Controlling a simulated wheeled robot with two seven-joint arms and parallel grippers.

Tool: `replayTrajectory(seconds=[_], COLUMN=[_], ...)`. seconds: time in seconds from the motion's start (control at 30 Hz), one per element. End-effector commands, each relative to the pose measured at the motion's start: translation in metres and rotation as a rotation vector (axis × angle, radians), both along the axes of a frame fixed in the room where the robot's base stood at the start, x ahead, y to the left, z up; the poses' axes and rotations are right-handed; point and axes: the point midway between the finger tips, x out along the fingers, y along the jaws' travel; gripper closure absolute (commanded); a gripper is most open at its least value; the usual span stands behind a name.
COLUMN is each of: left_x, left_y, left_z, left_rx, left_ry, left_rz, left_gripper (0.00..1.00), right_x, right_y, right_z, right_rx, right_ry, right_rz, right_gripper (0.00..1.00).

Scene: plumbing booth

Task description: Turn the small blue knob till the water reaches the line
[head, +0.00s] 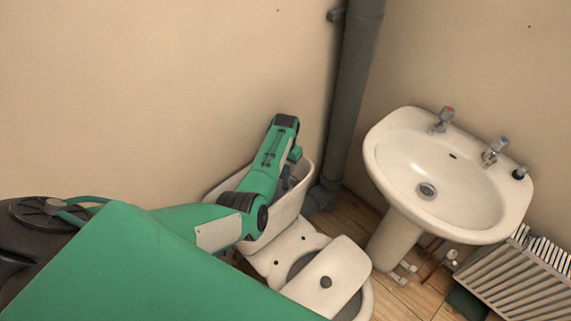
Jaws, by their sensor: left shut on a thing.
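The open toilet cistern (288,216) stands against the wall, its lid off. My left arm reaches over it from the left. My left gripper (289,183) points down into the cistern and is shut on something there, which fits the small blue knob. The knob itself cannot be made out behind the arm and in the shade. The water and the line inside the cistern are also hidden. My right gripper is not in view.
The toilet bowl (365,305) is in front of the cistern, with a pale lid-like panel (328,277) over it. A grey pipe (350,100) runs down the corner. A washbasin (385,155) with taps and a radiator (520,285) are at the right.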

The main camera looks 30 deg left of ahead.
Motion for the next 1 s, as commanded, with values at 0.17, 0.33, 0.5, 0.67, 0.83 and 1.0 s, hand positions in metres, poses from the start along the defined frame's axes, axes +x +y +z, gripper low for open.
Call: replayTrajectory(seconds=[0.17,0.33,0.5,0.67,0.83,1.0], left_x=[0.0,0.0,0.0,0.0,0.001,0.001], left_y=[0.0,0.0,0.0,0.0,0.0,0.0], left_z=[0.002,0.003,0.002,0.002,0.001,0.001], left_rx=[0.0,0.0,0.001,0.001,0.001,0.001], left_ry=[0.001,0.001,0.0,0.001,-0.001,-0.001], left_rz=[0.105,0.245,0.389,0.509,0.609,0.673], left_gripper=[0.85,0.85,0.85,0.85,0.85,0.85], right_x=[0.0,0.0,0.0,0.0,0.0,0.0], right_y=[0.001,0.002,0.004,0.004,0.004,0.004], right_z=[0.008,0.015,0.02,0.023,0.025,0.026], right_rx=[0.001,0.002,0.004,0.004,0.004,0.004], right_ry=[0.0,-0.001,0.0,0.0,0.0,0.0], right_rz=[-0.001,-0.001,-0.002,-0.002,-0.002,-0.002], right_gripper=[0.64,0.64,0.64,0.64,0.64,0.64])
